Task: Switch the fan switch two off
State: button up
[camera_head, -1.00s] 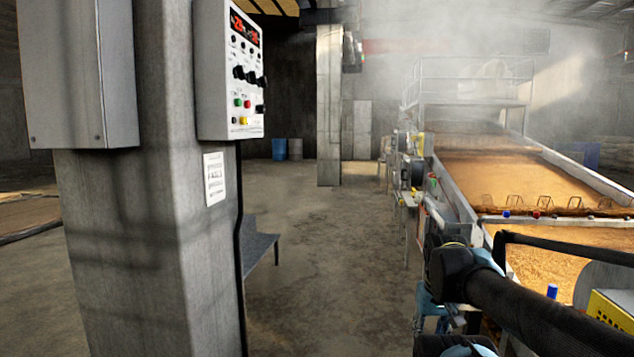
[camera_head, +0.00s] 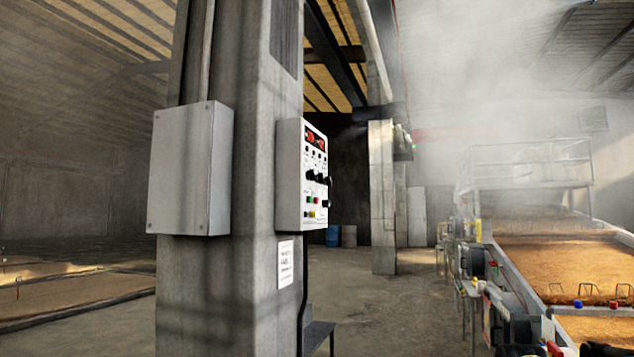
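A white control box (camera_head: 290,175) is mounted on a concrete pillar (camera_head: 235,290), its front face turned to the right and seen at a steep angle. The face has a red digital display (camera_head: 316,140), several black rotary knobs (camera_head: 317,177), and small green, red and yellow buttons (camera_head: 311,203) low down. The labels are too small to read, so I cannot tell which control is fan switch two or how it is set. My gripper is not in view.
A plain grey box (camera_head: 182,170) is on the pillar's left face. A low dark bench (camera_head: 318,335) stands behind the pillar. Grain beds (camera_head: 560,262) with steam lie at the right, and low beds (camera_head: 70,300) at the left. The floor between pillar and right-hand beds looks clear.

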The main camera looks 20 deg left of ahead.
aim_at(320, 176)
jog(key=u, duration=0.45)
jog(key=i, duration=1)
jog(key=z, duration=0.45)
